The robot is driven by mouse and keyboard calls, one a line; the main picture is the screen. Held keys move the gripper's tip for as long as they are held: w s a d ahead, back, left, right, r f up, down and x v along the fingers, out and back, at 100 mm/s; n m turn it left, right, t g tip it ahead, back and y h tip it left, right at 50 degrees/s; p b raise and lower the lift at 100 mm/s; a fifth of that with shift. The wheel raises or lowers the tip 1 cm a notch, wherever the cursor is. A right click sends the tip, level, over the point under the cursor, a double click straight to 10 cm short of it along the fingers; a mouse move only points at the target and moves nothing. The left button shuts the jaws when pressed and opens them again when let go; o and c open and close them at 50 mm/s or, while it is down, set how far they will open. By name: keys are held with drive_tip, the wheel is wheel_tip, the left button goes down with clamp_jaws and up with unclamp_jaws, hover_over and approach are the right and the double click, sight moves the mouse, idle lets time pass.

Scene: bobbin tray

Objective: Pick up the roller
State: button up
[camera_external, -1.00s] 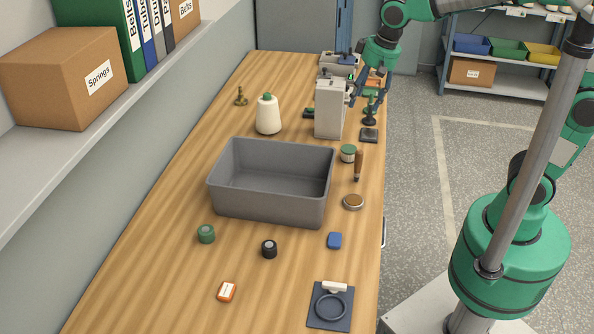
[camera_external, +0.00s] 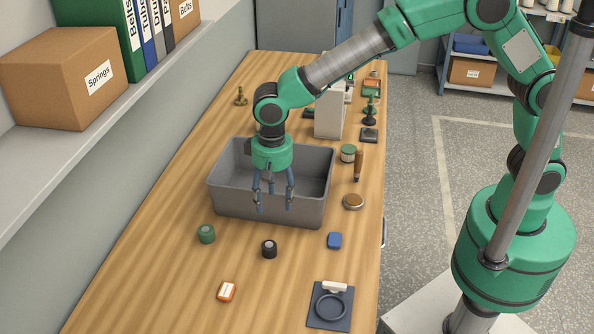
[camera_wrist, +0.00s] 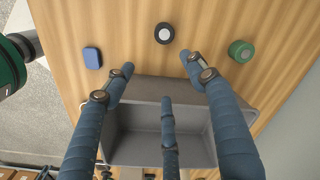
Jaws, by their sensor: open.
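No object is plainly marked as the roller, and I cannot tell for sure which one it is. A small white cylinder-like piece (camera_external: 335,287) lies at the top of a dark plate at the front right. A wooden-handled tool (camera_external: 358,168) lies right of the grey bin. A black roll with a pale top (camera_external: 269,250) stands in front of the bin and shows in the wrist view (camera_wrist: 164,33). A green roll (camera_external: 206,234) stands left of it, also in the wrist view (camera_wrist: 241,51). My gripper (camera_external: 273,202) is open and empty, pointing down over the bin's near wall.
The grey bin (camera_external: 232,203) looks empty and is partly hidden by my gripper. The front left tabletop is clear.

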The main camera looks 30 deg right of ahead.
drive_tip(key=s+a+f, duration=0.2)
drive_tip(key=a, duration=0.1)
drive_tip(key=shift+s+f, duration=0.1)
drive_tip(key=shift+f, duration=0.05)
drive_tip(key=shift+f, duration=0.1)
drive_tip(key=b, duration=0.1)
hover_over(269, 245)
drive_tip(key=f, duration=0.7)
drive_tip(key=shift+s+d+f, duration=0.1)
drive_tip(key=shift+d+f, duration=0.05)
drive_tip(key=shift+d, duration=0.05)
drive_tip(key=shift+f, duration=0.55)
drive_tip(key=shift+a+f+b, duration=0.15)
drive_tip(key=shift+f+b, duration=0.6)
drive_tip(key=shift+f, duration=1.85)
